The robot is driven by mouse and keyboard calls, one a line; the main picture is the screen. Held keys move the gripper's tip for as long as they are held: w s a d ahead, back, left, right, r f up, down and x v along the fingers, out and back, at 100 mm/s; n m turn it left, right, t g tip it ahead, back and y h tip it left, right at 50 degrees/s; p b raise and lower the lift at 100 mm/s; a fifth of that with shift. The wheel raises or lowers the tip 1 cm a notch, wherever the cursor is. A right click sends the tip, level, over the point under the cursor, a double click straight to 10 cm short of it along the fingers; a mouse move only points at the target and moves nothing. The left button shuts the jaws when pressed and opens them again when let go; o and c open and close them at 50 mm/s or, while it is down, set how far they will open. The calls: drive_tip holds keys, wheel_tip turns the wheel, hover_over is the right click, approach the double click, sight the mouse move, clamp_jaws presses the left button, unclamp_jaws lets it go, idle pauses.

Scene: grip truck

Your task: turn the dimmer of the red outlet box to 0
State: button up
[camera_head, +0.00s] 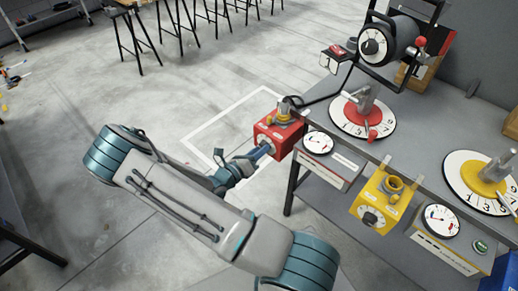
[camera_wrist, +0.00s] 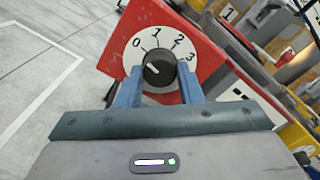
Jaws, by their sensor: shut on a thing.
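The red outlet box (camera_head: 279,134) hangs at the left end of the workbench and fills the upper middle of the wrist view (camera_wrist: 196,40). Its white dial plate, marked 0 to 3, carries a black dimmer knob (camera_wrist: 159,64). A short white line shows on the knob; it lies on a slant, and I cannot tell exactly which number it marks. My gripper (camera_wrist: 160,82) has its blue fingers on both sides of the knob and is shut on it. In the head view my gripper (camera_head: 262,152) reaches the box's front face and hides the dial.
A yellow outlet box (camera_head: 381,202) with its own knob hangs further right. A gauge panel (camera_head: 326,160) sits right beside the red box. The grey bench (camera_head: 432,127) carries round numbered dials with levers. Open floor (camera_head: 130,90) lies to the left.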

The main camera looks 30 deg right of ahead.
idle(0.3)
drive_tip(key=o, duration=1)
drive_tip(key=b+v, duration=0.1)
drive_tip(key=v, duration=1.3)
drive_tip(key=shift+d, duration=0.1)
